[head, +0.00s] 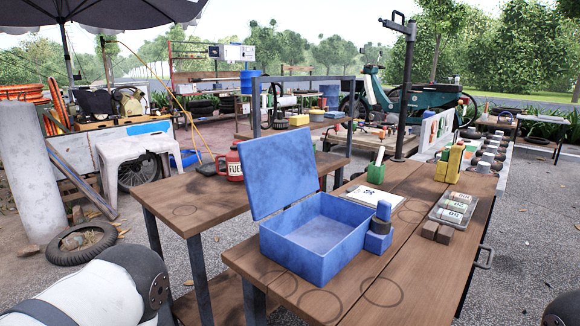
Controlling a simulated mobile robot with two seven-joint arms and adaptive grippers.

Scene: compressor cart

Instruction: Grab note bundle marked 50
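Several rolled or banded note bundles (454,206) lie in a shallow grey tray (434,213) on the right of the wooden table. Each has a pale band with a printed mark. The marks are too small to read surely, so I cannot tell which is 50. An open blue box (312,262) stands on the near part of the table, its lid (277,165) raised and its inside empty. My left arm shows at the bottom left and a dark piece of my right arm at the bottom right corner. Neither gripper is in view.
A blue stamp-like object (379,232) stands beside the box. White papers (372,197), a green cup (376,174), yellow containers (450,163) and brown blocks (437,231) are on the table. A red fuel can (235,165) stands farther left. The table's near right is clear.

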